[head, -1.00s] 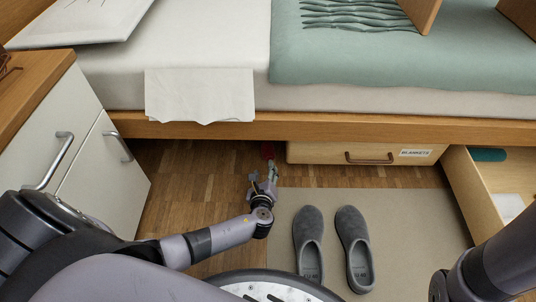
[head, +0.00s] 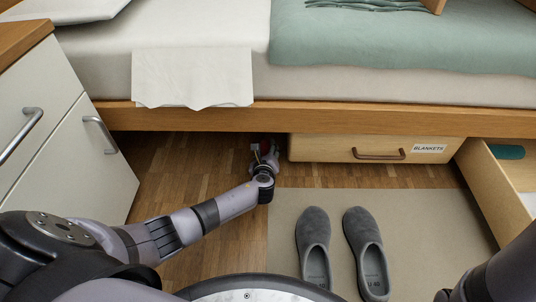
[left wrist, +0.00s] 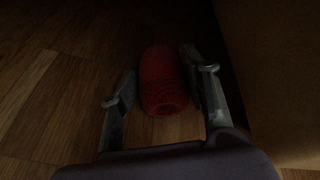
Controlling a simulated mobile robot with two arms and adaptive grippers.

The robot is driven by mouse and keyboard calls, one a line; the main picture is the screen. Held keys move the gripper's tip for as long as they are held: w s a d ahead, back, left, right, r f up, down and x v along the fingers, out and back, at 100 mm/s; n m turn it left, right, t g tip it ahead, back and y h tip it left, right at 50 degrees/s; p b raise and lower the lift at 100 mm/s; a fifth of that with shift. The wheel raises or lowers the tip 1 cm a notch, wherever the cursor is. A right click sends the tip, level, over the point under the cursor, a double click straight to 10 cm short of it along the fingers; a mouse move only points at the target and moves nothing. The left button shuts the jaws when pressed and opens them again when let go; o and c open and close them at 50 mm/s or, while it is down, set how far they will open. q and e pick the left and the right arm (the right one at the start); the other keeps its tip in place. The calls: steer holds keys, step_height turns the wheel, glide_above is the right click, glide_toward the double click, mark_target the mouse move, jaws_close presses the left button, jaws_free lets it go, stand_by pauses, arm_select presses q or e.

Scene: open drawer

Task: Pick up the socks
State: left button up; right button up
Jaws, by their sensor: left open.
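The socks show as a red rolled bundle (left wrist: 162,80) on the wooden floor in the left wrist view. My left gripper (left wrist: 160,88) is open, with one finger on each side of the near part of the bundle. I cannot tell whether a finger touches it. In the head view my left gripper (head: 264,158) reaches low under the bed's front rail. My right gripper is not in view; only part of that arm shows at lower right.
The blankets drawer (head: 330,148) stands right beside my left gripper. The bed rail (head: 200,117) runs above it. An open drawer (head: 480,170) is at far right. Grey slippers (head: 314,240) sit on a beige mat (head: 285,215). A white cabinet (head: 90,170) stands left, with bare floor between.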

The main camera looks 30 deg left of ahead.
arm_select(q)
steer(key=shift+w+a+f, duration=0.15)
steer(key=shift+w, duration=0.2)
steer(key=shift+c, duration=0.5)
steer(key=c, duration=0.7)
